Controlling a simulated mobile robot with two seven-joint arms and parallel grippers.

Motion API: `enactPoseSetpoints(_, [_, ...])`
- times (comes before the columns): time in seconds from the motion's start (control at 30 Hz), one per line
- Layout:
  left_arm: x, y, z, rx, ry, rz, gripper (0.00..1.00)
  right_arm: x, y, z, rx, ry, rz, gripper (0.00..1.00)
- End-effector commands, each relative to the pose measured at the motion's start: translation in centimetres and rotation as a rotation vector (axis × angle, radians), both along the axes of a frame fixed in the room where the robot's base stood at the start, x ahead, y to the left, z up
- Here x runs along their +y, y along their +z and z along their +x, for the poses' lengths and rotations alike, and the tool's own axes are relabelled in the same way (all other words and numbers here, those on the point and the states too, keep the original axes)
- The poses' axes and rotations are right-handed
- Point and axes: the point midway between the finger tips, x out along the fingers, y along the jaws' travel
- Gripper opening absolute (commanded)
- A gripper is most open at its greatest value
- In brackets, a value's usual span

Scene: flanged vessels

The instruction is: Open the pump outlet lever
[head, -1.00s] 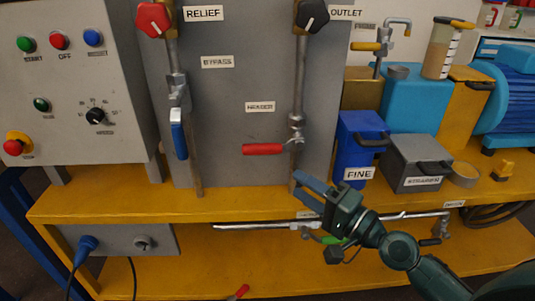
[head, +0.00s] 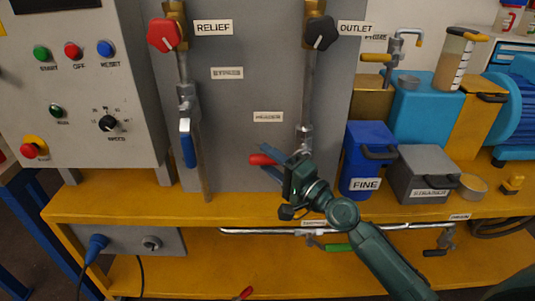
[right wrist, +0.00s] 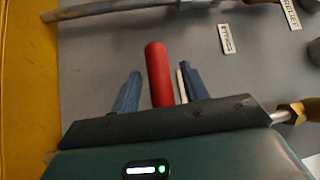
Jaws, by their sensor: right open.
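A lever with a red handle (head: 262,159) points left from the vertical pipe under the black OUTLET knob (head: 320,33). A small label, which seems to read HEADER (head: 268,117), is above it. My right gripper (head: 264,160) is at this lever with its blue fingers open. In the right wrist view, the red handle (right wrist: 159,75) lies between the two open fingers (right wrist: 160,82), with visible gaps at both sides. The gripper body hides the lever's pivot end in the head view. My left gripper is not in view.
A blue-handled lever (head: 187,145) hangs down on the pipe left of it, under the red RELIEF knob (head: 168,35). A blue FINE canister (head: 366,155) and a grey STRAINER box (head: 422,172) stand close to the right. Green-handled (head: 338,247) piping runs below the yellow shelf (head: 120,207).

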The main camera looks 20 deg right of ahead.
Motion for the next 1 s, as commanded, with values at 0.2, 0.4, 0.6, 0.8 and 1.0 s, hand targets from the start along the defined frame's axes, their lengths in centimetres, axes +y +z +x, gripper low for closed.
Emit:
enactPoseSetpoints(0.2, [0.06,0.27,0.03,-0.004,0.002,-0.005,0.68,0.62,0.15,0.96,-0.001,0.002,-0.002,0.45])
enactPoseSetpoints(0.4, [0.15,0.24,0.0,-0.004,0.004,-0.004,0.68,0.63,0.11,0.96,0.0,0.002,-0.003,0.45])
enactPoseSetpoints(0.6, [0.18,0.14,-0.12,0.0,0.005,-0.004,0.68,0.6,0.11,0.95,0.0,0.001,-0.002,0.31])
enactPoseSetpoints(0.8, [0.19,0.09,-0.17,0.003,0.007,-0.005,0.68,0.59,0.11,0.94,0.0,0.001,-0.002,0.15])
enactPoseSetpoints(1.0, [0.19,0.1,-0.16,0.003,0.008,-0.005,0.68,0.58,0.11,0.94,0.0,0.001,-0.002,0.0])
